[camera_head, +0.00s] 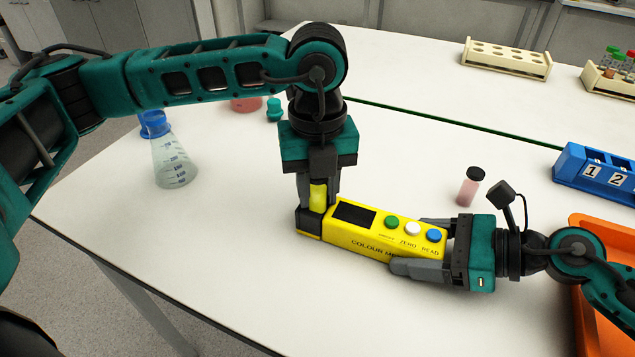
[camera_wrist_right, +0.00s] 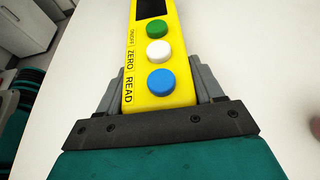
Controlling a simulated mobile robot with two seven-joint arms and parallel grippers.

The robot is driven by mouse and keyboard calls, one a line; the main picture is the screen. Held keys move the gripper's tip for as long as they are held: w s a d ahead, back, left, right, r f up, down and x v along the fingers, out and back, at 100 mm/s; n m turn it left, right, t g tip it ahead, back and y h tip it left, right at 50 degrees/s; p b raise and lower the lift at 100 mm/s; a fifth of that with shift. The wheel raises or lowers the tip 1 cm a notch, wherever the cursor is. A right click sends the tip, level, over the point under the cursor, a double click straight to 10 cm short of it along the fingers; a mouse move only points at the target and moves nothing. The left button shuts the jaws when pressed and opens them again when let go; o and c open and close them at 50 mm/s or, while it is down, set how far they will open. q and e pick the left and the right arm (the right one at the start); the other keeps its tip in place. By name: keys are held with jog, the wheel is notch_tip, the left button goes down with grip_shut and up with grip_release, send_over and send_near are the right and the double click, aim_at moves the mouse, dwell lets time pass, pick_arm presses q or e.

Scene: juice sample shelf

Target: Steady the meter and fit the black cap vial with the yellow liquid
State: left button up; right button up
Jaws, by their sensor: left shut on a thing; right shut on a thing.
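The yellow colour meter (camera_head: 372,236) lies on the white table with its dark screen and green, white and blue buttons facing up. My right gripper (camera_head: 416,243) is shut on its button end, one finger on each side; the right wrist view shows the meter (camera_wrist_right: 148,51) between the fingers too. My left gripper (camera_head: 318,192) points down over the meter's far-left end. It is shut on the vial with yellow liquid (camera_head: 318,196), which is upright at the meter's dark end block. The fingers hide most of the vial, and I cannot tell how deep it sits.
A pink vial with a black cap (camera_head: 469,187) stands behind my right gripper. A flask (camera_head: 173,160) stands at left. A blue numbered rack (camera_head: 598,175) and an orange tray (camera_head: 577,222) are at right. A cream rack (camera_head: 506,59) is at the back. The table front is clear.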

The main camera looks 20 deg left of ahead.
pick_arm(q)
jog(key=shift+f, duration=0.1)
jog(key=shift+r, duration=1)
jog(key=shift+f, duration=1.1)
dwell(0.4)
jog(key=shift+r, duration=1.1)
jog(key=o, duration=1.1)
